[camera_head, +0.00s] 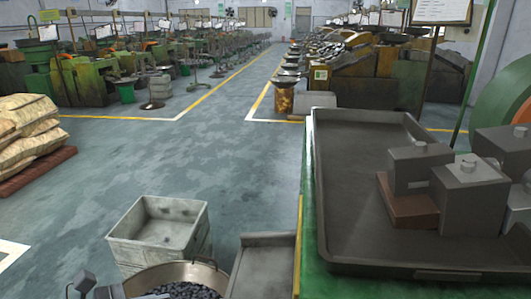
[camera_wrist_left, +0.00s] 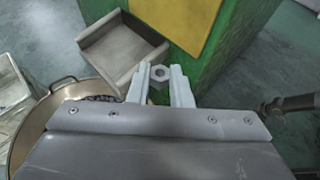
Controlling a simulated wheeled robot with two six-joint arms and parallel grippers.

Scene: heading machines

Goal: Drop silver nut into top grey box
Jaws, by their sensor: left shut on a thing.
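In the left wrist view, my left gripper (camera_wrist_left: 160,84) is shut on a silver nut (camera_wrist_left: 159,74), held between its two pale fingertips. The nut is a small hexagon with a round hole. It appears in front of a green machine side with a yellow panel. A worn light grey box (camera_head: 158,247) with an open top stands on the floor at lower left in the head view. Part of it shows at the left edge of the wrist view (camera_wrist_left: 12,95). I cannot make out the nut in the head view. My right gripper is not in view.
A round pan (camera_head: 212,275) of dark small parts sits in front of the box, beside a grey chute (camera_head: 262,262). A dark tray (camera_head: 345,160) on the green machine at right carries grey blocks (camera_head: 468,195). Sacks (camera_head: 28,130) lie at left. The middle floor is clear.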

